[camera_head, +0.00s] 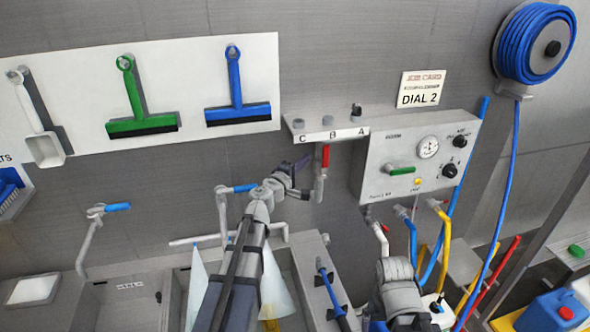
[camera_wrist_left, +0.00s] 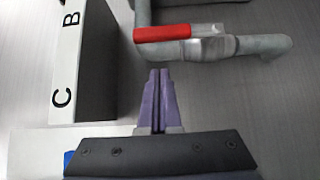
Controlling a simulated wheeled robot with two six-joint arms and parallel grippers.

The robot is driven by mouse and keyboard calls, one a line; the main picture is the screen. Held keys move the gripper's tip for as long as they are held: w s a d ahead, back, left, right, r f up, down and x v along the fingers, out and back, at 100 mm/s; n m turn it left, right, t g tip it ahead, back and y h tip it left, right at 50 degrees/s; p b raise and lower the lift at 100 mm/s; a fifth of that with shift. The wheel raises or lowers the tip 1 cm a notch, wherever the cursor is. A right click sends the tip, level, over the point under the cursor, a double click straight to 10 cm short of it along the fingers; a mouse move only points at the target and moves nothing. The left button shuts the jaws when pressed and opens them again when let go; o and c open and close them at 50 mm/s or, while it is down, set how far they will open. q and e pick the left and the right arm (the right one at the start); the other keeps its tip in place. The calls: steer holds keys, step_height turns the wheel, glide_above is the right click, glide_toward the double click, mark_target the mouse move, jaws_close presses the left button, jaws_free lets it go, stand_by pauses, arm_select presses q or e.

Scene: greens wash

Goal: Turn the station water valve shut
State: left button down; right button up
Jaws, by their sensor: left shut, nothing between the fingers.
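A valve with a red lever handle (camera_head: 325,156) sits on a grey pipe (camera_head: 319,188) below the shelf lettered C, B, A. The handle stands upright, in line with the pipe. In the left wrist view the red handle (camera_wrist_left: 162,33) lies just beyond the fingertips, with the valve body beside it. My left gripper (camera_head: 303,163) is shut and empty, its purple fingers just left of the handle in the head view. In the left wrist view the gripper (camera_wrist_left: 158,72) shows a gap to the handle. My right gripper's fingers are not visible.
The lettered shelf (camera_head: 326,134) is close above the valve. A control box (camera_head: 415,160) with a green lever (camera_head: 401,171), gauge and knobs is to its right. Blue-handled taps (camera_head: 118,207) stand at the left over sinks. A blue hose reel (camera_head: 535,45) hangs upper right.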

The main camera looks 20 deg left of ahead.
mark_target(325, 163)
arm_select(q)
steer(key=shift+w+d, duration=0.45)
steer(key=shift+d, duration=0.4)
steer(key=shift+w+d, duration=0.45)
steer(key=shift+d, duration=0.35)
